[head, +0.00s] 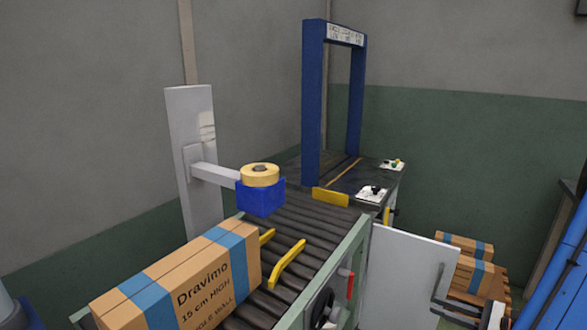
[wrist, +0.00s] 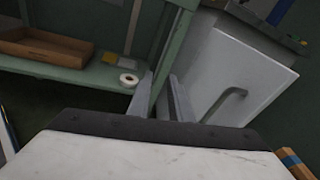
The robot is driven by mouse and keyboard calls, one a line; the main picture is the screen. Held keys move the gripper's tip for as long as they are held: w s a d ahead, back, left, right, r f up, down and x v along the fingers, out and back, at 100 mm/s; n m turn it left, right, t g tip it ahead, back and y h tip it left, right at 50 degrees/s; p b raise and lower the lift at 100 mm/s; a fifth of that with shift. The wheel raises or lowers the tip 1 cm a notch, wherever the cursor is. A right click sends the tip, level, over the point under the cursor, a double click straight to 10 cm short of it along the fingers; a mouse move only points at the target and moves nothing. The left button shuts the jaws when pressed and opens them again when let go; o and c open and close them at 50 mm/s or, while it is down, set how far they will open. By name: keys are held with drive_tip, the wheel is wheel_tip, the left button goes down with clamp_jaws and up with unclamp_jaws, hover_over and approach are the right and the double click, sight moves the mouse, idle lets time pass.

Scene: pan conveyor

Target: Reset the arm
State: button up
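My gripper (wrist: 161,84) shows in the wrist view with its two grey fingers apart and nothing between them. Behind the fingers is a green frame post, with a white panel (wrist: 250,72) and its grey handle (wrist: 225,105) to the right. I cannot tell from the picture whether the fingers touch the post; they seem clear of it. No held object shows.
A Dravimo carton (head: 180,285) lies on the roller conveyor (head: 315,225), near a tape head (head: 260,195) and a blue arch (head: 312,100). Cartons (head: 470,275) stand on a pallet at right. A cardboard tray (wrist: 40,45) and tape roll (wrist: 129,79) lie on a green shelf.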

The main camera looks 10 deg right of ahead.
drive_tip(key=s+a+r+n+g+h, duration=0.1)
drive_tip(key=s+a+r+n+g, duration=0.2)
drive_tip(key=a+n, duration=0.4)
drive_tip(key=s+a+r+n+g, duration=0.1)
drive_tip(key=a+r+n+g, duration=0.3)
drive_tip(key=a, duration=0.5)
drive_tip(key=s+a+r+n+g+h, duration=0.1)
drive_tip(key=s+a+n+g, duration=0.1)
drive_tip(key=a+n+g, duration=0.5)
drive_tip(key=s+a+r+n+t+h, duration=0.3)
drive_tip(key=s+r+n+t+h, duration=0.2)
drive_tip(key=r+n+h, duration=0.2)
drive_tip(key=shift+s+a+r+n+t, duration=0.35)
drive_tip(key=shift+r+n, duration=0.45)
drive_tip(key=shift+r, duration=0.45)
